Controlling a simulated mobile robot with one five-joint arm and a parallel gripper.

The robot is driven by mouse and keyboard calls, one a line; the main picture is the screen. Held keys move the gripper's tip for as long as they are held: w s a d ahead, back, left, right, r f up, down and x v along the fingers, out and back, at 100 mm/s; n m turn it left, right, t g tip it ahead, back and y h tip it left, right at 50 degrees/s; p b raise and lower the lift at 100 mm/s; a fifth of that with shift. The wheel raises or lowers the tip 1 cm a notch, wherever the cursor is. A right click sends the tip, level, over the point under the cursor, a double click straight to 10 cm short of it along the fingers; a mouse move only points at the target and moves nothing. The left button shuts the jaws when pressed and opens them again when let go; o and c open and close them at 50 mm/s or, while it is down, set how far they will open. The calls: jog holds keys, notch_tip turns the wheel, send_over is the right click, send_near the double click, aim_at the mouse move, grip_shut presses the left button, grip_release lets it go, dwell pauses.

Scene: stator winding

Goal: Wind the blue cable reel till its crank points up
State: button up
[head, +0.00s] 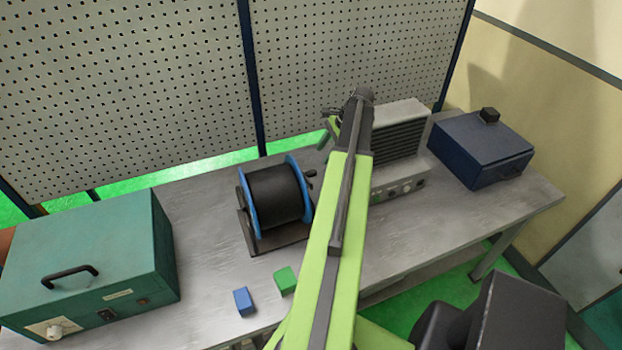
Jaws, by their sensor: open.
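The cable reel (275,196) stands on the grey workbench, wound with black cable between two blue flanges on a dark stand. Its dark crank (311,174) is on the right flange, with the knob near the upper right of that side; its exact angle is hard to read. My green arm reaches up the picture, passing just right of the reel. My gripper (326,128) shows only in part, small, left of the arm's far end, beyond and above the reel in the picture. It is open and apart from the crank. The arm hides the rest of it.
A green box with a handle (90,250) fills the bench's left end. A blue block (243,301) and a green block (286,280) lie in front of the reel. A grey vented unit (400,150) and a dark blue box (480,150) stand right. A pegboard (120,80) rises behind.

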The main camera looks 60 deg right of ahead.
aim_at(312, 172)
jog(key=b+x, duration=0.7)
jog(key=x, duration=0.2)
jog(key=shift+s+f, duration=0.1)
jog(key=shift+f, duration=0.2)
jog(key=shift+w+a+f+b, duration=0.15)
jog(key=shift+w+f+b, duration=0.15)
jog(key=shift+f+b, duration=0.15)
jog(key=shift+r, duration=0.1)
grip_shut()
jog(key=shift+s, duration=0.1)
dwell(0.5)
